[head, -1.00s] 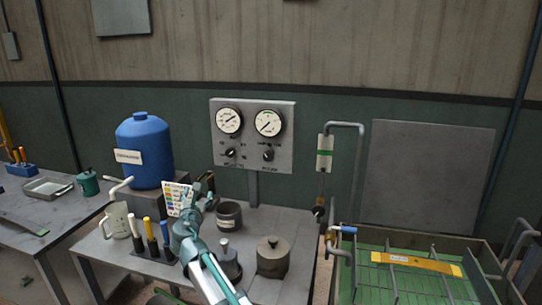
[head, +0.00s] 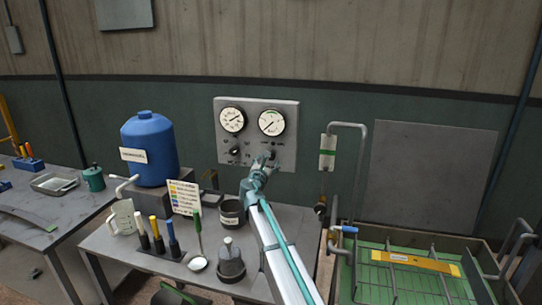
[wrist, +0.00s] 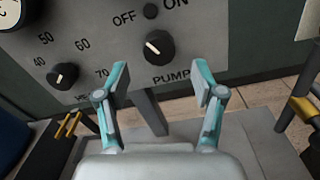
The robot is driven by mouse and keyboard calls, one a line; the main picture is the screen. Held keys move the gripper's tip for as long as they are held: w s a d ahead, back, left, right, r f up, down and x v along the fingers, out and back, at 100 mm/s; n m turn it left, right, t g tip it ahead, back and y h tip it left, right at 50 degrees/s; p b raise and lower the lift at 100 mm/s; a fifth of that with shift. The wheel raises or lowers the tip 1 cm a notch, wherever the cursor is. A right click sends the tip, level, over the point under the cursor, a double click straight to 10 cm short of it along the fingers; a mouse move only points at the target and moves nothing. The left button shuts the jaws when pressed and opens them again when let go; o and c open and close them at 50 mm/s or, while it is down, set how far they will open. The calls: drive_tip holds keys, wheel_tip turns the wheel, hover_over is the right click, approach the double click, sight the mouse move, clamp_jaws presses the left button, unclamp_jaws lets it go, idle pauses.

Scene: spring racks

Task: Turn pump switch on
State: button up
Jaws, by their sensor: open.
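The pump switch (wrist: 159,46) is a round black knob with a white pointer line on the grey gauge panel (wrist: 105,62). "PUMP" is printed below it and "OFF" and "ON" above it. Its pointer tilts to the upper left, toward OFF. My gripper (wrist: 160,72) is open, with its two teal fingers apart and nothing between them. The knob lies just beyond the gap between the fingertips, and I see no contact. In the head view my gripper (head: 262,166) is in front of the panel (head: 228,160) and partly covers the pump switch (head: 271,154).
A second black knob (wrist: 62,76) with a numbered scale is left of the switch. Two round gauges (head: 271,122) sit above. A green-floored basin (head: 410,287) is at right.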

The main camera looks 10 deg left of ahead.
sight(271, 157)
drive_tip(key=w, duration=0.2)
drive_tip(key=w+p, duration=0.1)
drive_tip(key=w, duration=0.3)
drive_tip(key=shift+w+d, duration=0.1)
drive_tip(key=shift+d, duration=0.25)
drive_tip(key=c, duration=1.1)
